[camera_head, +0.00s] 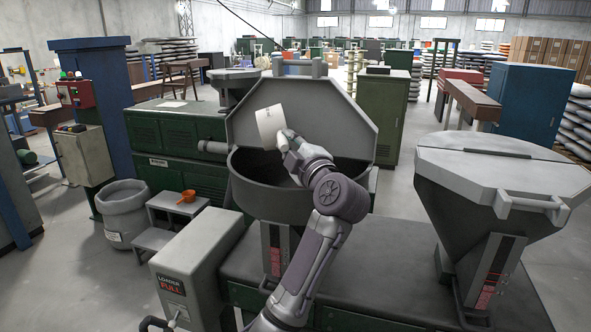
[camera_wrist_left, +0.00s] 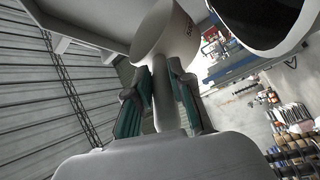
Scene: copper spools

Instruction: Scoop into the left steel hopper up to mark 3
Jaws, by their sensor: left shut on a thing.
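The left steel hopper (camera_head: 252,203) stands open in the middle of the head view, its lid (camera_head: 335,115) raised behind it. My left gripper (camera_head: 284,140) is above the hopper mouth, shut on the handle of a white scoop (camera_head: 270,121). In the left wrist view the fingers (camera_wrist_left: 162,80) close on the handle below the white scoop (camera_wrist_left: 165,32). The scoop is tilted; its contents cannot be seen. A level strip (camera_head: 276,252) with red low down shows on the hopper front, partly behind my arm. Its marks are too small to read. My right gripper is out of view.
A second hopper (camera_head: 455,215) with its lid closed stands at the right. A box labelled LOADER FULL (camera_head: 185,265) is in front. Green cabinets stand behind.

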